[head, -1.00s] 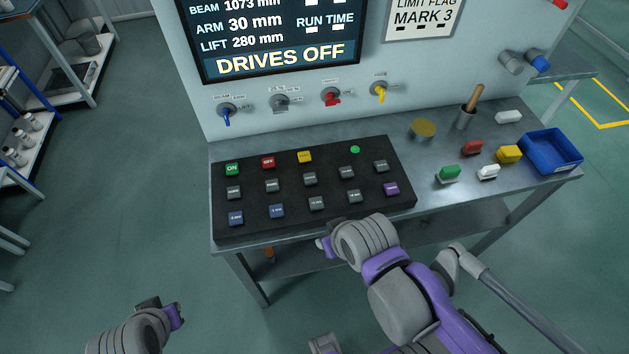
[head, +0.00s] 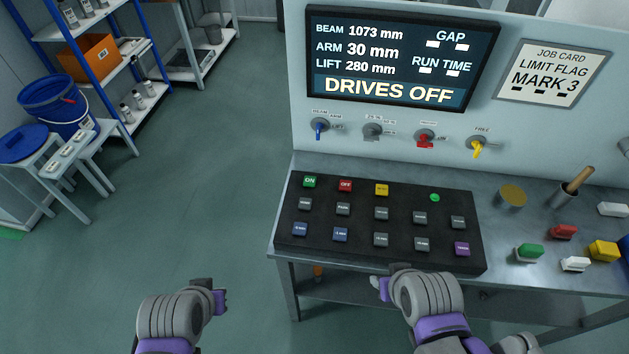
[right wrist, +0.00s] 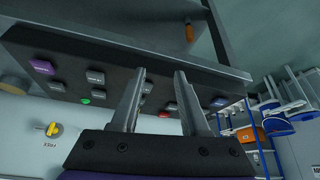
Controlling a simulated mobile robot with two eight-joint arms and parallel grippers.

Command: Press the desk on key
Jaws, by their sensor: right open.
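The desk's black key panel (head: 330,248) lies on the grey bench, with several square keys in rows. The green ON key (head: 310,181) is at its back left corner, with the red OFF key (head: 345,185) and a yellow key (head: 382,190) to its right. My right gripper (head: 377,284) is at the panel's front edge, apart from the ON key. In the right wrist view my right gripper (right wrist: 159,74) is open and empty, with the panel beyond its fingers. My left gripper (head: 222,298) is left of the bench over the floor; its fingers are too small to judge.
The screen (head: 390,60) reads DRIVES OFF. Blue, grey, red and yellow switches line the wall below it. A brass disc (head: 512,195), a cup with a wooden handle and coloured blocks stand right of the panel. Shelves and a blue bucket (head: 55,103) are at left.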

